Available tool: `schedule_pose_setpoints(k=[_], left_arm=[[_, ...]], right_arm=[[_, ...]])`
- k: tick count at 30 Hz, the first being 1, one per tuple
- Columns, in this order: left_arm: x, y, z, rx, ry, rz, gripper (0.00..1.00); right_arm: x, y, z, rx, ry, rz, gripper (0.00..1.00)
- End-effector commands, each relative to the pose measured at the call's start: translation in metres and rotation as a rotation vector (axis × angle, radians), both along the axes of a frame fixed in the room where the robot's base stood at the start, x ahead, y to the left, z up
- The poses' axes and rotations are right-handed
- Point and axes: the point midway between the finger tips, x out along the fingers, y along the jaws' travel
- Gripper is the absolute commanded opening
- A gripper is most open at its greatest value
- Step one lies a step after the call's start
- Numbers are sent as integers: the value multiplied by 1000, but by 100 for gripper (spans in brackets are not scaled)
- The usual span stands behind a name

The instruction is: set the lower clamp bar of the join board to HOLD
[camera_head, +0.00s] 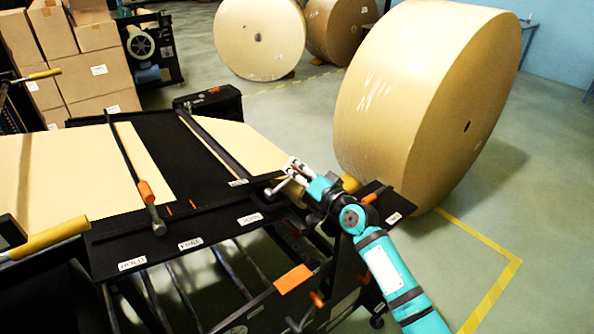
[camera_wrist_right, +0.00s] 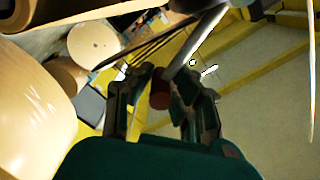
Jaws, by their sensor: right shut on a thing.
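The black join board (camera_head: 165,150) carries two dark clamp bars in the head view. The left bar (camera_head: 127,160) has an orange grip (camera_head: 146,192) and ends near the FREE label (camera_head: 190,243); the HOLD label (camera_head: 132,264) lies left of it. The right bar (camera_head: 215,143) runs toward my right gripper (camera_head: 292,172), at the board's right end. In the wrist view, a dark red grip (camera_wrist_right: 160,88) on a grey rod (camera_wrist_right: 196,45) sits between the fingers of my right gripper, which is shut on it. I cannot tell which bar this grip belongs to. My left gripper is out of view.
A large kraft roll (camera_head: 425,95) stands close behind my right arm. Kraft sheets lie on the board. Cartons (camera_head: 70,50) are stacked at back left, and more rolls (camera_head: 260,38) stand behind. An orange handle (camera_head: 293,279) sticks out below the board. Floor at right is clear.

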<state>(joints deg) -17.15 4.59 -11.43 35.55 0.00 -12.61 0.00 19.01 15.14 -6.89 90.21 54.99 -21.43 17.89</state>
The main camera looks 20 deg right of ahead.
Motion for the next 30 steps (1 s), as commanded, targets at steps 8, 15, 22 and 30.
schedule_pose_setpoints(k=[8,15,22,30], left_arm=[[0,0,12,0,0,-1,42],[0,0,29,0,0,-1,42],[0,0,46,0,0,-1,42],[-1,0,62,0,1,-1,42]], right_arm=[[-3,7,18,-173,-62,2,0],[-7,19,36,-382,-139,3,0],[-12,34,48,-587,-214,2,0],[-19,53,58,-818,-299,2,0]])
